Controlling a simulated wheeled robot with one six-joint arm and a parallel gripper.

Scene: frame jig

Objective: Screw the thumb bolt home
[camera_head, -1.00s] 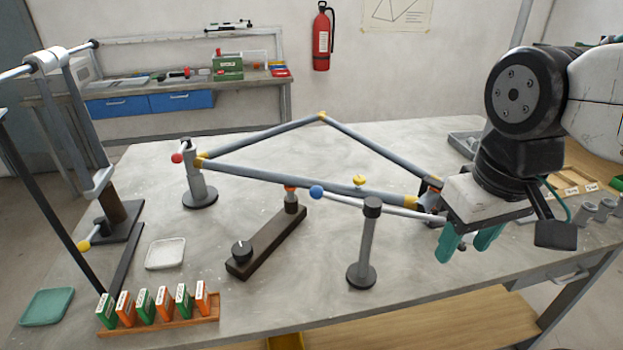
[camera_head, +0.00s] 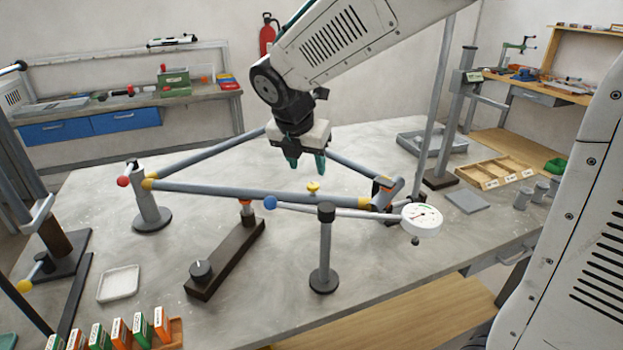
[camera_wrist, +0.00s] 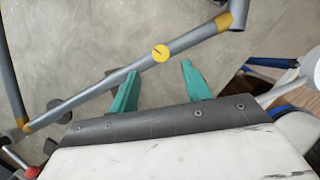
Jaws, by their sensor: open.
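The yellow thumb bolt (camera_head: 313,187) stands on the front grey tube (camera_head: 215,190) of the triangular frame. In the wrist view the bolt (camera_wrist: 160,53) shows from above as a yellow disc with a dark line across it, on the tube (camera_wrist: 95,93). My gripper (camera_head: 306,165) hangs above the frame, its green fingers pointing down, open and empty. In the wrist view its fingers (camera_wrist: 159,72) are apart, and the bolt shows just beyond and between their tips. The bolt's shank is hidden.
A white dial gauge (camera_head: 422,221) on a thin rod with a blue ball (camera_head: 270,202) lies in front of the tube. A grey post (camera_head: 323,250) and a dark bar with a knob (camera_head: 200,270) stand nearby. The table's front right is clear.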

